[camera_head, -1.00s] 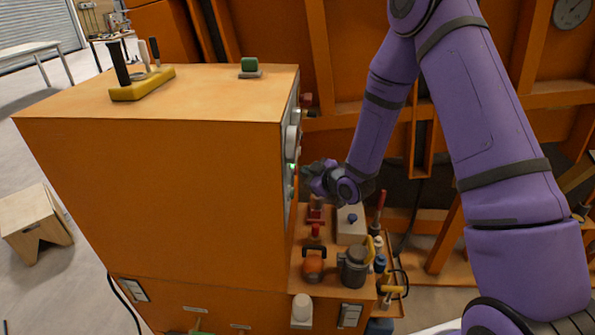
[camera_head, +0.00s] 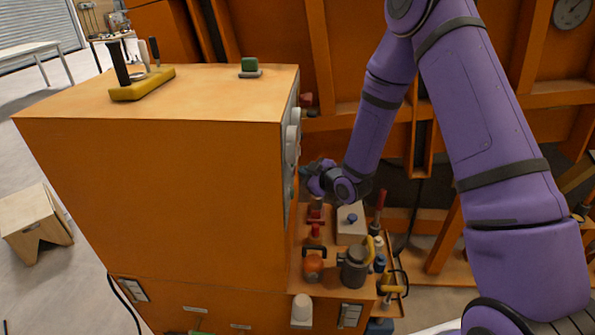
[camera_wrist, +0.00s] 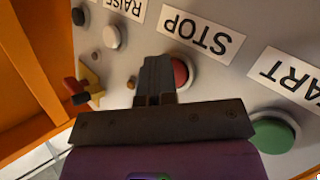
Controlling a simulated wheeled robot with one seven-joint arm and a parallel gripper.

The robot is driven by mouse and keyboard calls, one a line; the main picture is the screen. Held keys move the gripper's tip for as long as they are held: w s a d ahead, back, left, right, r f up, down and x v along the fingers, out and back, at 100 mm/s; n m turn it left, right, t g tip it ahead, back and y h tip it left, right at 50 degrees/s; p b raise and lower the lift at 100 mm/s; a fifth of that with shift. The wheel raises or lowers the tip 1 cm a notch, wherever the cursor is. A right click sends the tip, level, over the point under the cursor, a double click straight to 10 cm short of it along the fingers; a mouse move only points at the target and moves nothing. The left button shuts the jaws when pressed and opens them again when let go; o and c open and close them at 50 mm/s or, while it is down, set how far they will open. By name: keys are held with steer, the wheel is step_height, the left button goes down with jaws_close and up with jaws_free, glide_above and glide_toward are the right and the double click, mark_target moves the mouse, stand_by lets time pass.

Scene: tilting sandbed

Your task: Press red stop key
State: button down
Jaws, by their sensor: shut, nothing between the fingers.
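The red stop key (camera_wrist: 181,73) is a round button in a pale ring on the grey panel (camera_wrist: 228,84), below the upside-down STOP label (camera_wrist: 200,32) in the wrist view. My gripper (camera_wrist: 157,62) is shut and empty. Its fingertips overlap the left part of the red key in this view and hide that part. I cannot tell whether they touch the key or press it in. In the head view my gripper (camera_head: 307,171) is right at the panel face on the right side of the orange cabinet (camera_head: 160,190), and the red key cannot be made out.
The green button (camera_wrist: 274,134) beside the START label (camera_wrist: 292,76) is right of my gripper. A white button (camera_wrist: 111,37) and a dark one are to the upper left, with a red-and-yellow knob (camera_wrist: 82,88) at left. A crowded shelf (camera_head: 325,293) lies below my gripper.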

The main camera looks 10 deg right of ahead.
steer(key=shift+s+d, duration=0.3)
steer(key=shift+d, duration=0.5)
steer(key=shift+s+d, duration=0.25)
steer(key=shift+d, duration=0.55)
steer(key=shift+s+d, duration=0.25)
steer(key=shift+d, duration=0.55)
steer(key=shift+s+d, duration=0.25)
steer(key=shift+d, duration=0.55)
